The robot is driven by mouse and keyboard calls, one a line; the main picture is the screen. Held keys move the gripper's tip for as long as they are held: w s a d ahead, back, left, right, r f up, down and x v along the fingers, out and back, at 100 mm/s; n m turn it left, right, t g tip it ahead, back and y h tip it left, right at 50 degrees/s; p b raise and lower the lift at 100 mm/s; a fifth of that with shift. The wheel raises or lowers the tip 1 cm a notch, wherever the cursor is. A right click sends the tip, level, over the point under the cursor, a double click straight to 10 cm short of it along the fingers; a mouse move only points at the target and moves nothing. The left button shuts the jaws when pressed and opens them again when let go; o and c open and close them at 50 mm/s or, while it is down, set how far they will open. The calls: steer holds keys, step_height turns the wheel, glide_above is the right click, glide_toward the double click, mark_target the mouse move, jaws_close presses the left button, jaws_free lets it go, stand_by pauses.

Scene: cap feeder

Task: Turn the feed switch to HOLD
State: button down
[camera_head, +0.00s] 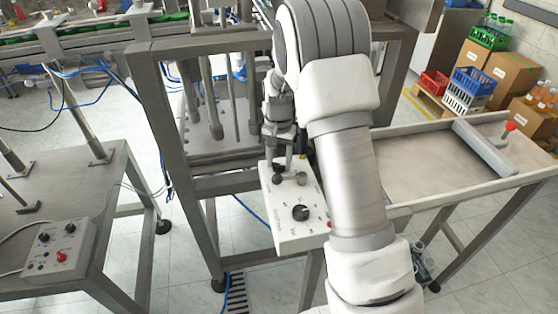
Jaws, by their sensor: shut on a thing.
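A pale control box (283,233) sits below my gripper, near the middle of the head view. A black round knob (300,212) stands on its near half, clear of my gripper. My gripper (288,174) points down at the far end of the box and is shut on a dark switch knob there. The fingers and arm hide most of that knob, so its pointing direction cannot be told. Printing on the box is too small to read, so HOLD cannot be made out. My arm covers part of the box's right side.
A second control box (60,247) with knobs and a red button lies on the left table (75,190). A steel frame (165,120) stands close behind and left of my gripper. A steel tray table (425,165) is at right. Crates (466,90) and cartons stand farther back.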

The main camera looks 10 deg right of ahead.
steer(key=shift+n, duration=0.3)
steer(key=n+b, duration=0.1)
steer(key=n, duration=1)
steer(key=shift+n, duration=0.3)
stand_by(0.3)
steer(key=shift+c, duration=1.4)
jaws_free()
